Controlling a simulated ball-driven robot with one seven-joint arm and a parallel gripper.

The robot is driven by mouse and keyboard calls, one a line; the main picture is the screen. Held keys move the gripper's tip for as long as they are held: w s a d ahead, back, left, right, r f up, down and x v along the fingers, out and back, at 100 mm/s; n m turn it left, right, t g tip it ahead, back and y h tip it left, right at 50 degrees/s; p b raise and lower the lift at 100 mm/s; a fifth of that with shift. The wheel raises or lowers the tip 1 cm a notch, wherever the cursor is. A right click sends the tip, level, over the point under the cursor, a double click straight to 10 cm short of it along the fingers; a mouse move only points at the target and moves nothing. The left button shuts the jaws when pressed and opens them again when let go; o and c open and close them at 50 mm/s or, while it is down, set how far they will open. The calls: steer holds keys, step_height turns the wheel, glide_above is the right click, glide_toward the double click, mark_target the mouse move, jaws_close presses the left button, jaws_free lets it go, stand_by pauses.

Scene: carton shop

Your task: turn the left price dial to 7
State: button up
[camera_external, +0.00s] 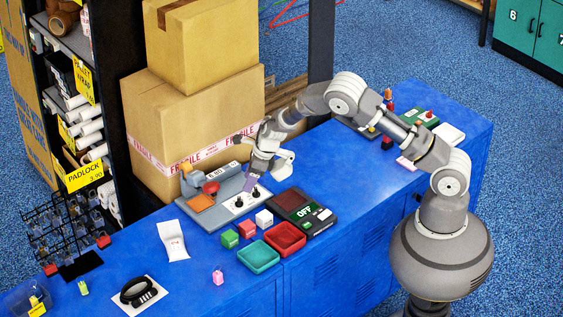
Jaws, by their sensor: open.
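A white dial plate (232,210) sits on a grey device (196,213) on the blue counter. The left price dial (239,202) is a small black knob on this plate. A second black dial (255,194) stands to its right. The numbers around the dials are too small to read, so the setting cannot be told.
On the device are an orange pad (201,203), a red part (211,188) and a small display (214,174). In front are green (230,239), red and white cubes and teal (258,257) and red trays. A black unit reading OFF (301,212) stands right. Cartons (190,125) rise behind.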

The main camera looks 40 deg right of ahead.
mark_target(239, 199)
steer(key=b+x, duration=0.3)
steer(key=x, duration=0.4)
steer(key=shift+w+a+f, duration=0.15)
steer(key=shift+a+f, duration=0.05)
steer(key=shift+f, duration=0.1)
steer(key=c, duration=1.1)
steer(key=shift+o, duration=0.3)
steer(key=shift+r+m+p, duration=0.3)
steer(key=shift+r+p, duration=0.05)
steer(key=shift+p, duration=0.9)
steer(key=shift+m+t+h+p, duration=0.3)
steer(key=shift+p, duration=0.45)
steer(key=shift+a+f+m+p, duration=0.1)
steer(key=shift+m+p, duration=0.5)
steer(key=shift+p, duration=0.3)
steer(key=shift+f, duration=0.25)
